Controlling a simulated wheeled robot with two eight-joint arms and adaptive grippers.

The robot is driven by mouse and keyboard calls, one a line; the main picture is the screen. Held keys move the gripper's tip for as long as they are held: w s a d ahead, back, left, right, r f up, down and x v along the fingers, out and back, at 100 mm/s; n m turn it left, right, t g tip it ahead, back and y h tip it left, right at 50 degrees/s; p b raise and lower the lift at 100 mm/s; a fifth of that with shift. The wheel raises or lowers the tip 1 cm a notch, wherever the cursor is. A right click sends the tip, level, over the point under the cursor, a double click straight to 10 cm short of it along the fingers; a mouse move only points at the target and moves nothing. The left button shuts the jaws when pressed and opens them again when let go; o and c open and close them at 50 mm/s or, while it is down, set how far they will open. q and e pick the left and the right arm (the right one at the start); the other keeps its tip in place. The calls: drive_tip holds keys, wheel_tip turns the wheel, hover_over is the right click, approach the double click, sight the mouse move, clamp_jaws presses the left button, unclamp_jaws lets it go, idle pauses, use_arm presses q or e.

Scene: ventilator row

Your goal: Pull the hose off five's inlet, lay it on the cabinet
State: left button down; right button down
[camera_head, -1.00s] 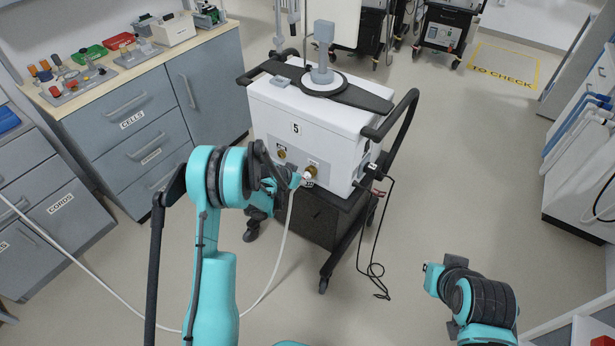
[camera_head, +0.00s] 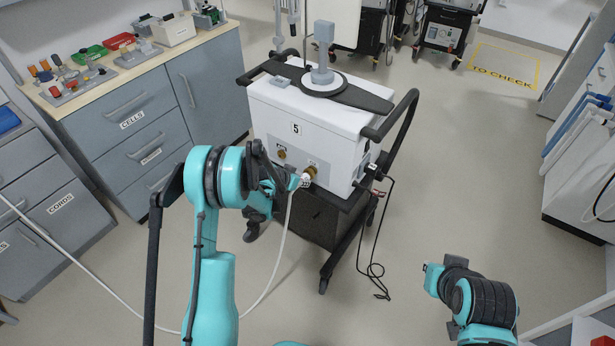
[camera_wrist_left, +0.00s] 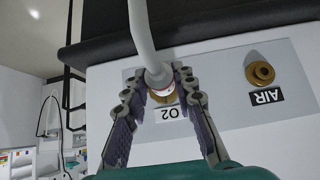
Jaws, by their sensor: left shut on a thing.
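The white ventilator marked 5 (camera_head: 303,108) stands on a wheeled cart. Its brass O2 inlet (camera_head: 311,171) is low on the front panel, and the AIR inlet (camera_wrist_left: 260,73) is beside it. My left gripper (camera_head: 303,181) is at the O2 inlet, its fingers shut around the end of the white hose (camera_wrist_left: 146,45). In the left wrist view the hose end with its red ring sits between the fingertips, over the O2 brass. I cannot tell whether it is clear of the inlet.
A grey cabinet with a wooden top (camera_head: 158,62) stands at left, with trays and small parts on it. The hose runs down to the floor and off left. A black cord (camera_head: 374,262) hangs from the cart. The floor at right is open.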

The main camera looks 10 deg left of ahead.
use_arm(q)
drive_tip(key=shift+s+a, duration=0.25)
drive_tip(key=shift+s, duration=0.45)
drive_tip(key=shift+s+a, duration=0.3)
drive_tip(key=shift+s, duration=0.35)
drive_tip(key=shift+s+a, duration=0.25)
drive_tip(key=shift+s, duration=0.45)
